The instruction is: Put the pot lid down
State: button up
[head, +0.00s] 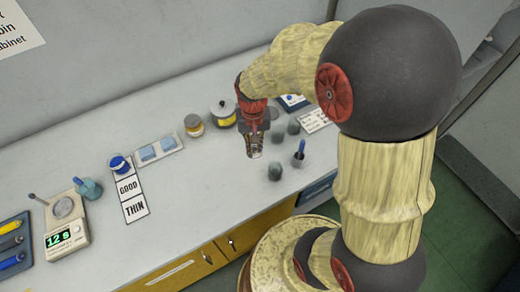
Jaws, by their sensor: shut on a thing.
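My gripper (254,148) points down above the right part of the grey bench. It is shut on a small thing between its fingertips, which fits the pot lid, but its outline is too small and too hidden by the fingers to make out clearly. A round pot (223,115) with a yellow band and a dark piece on top stands to the left of my gripper, farther back. I cannot tell whether that dark piece is a knob or part of the pot. A smaller jar (194,126) with a yellow-brown band stands to its left.
The bench (190,195) is clear between card and gripper.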

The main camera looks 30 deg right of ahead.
jog(key=w+d+f, duration=0.1)
jog(key=f, duration=0.1)
jog(key=w+d+f+b, duration=0.1)
jog(key=d+f, duration=0.1)
jog(key=w+d+f+b, duration=0.1)
jog(key=w+f, duration=0.1)
jog(key=shift+d+f, duration=0.15)
jog(key=shift+w+d+f+b, duration=0.1)
jog(key=shift+f+b, duration=0.5)
jog(key=shift+f, duration=1)
jog(key=shift+f, duration=0.1)
jog(key=o, duration=0.7)
jog(key=shift+o, duration=0.2)
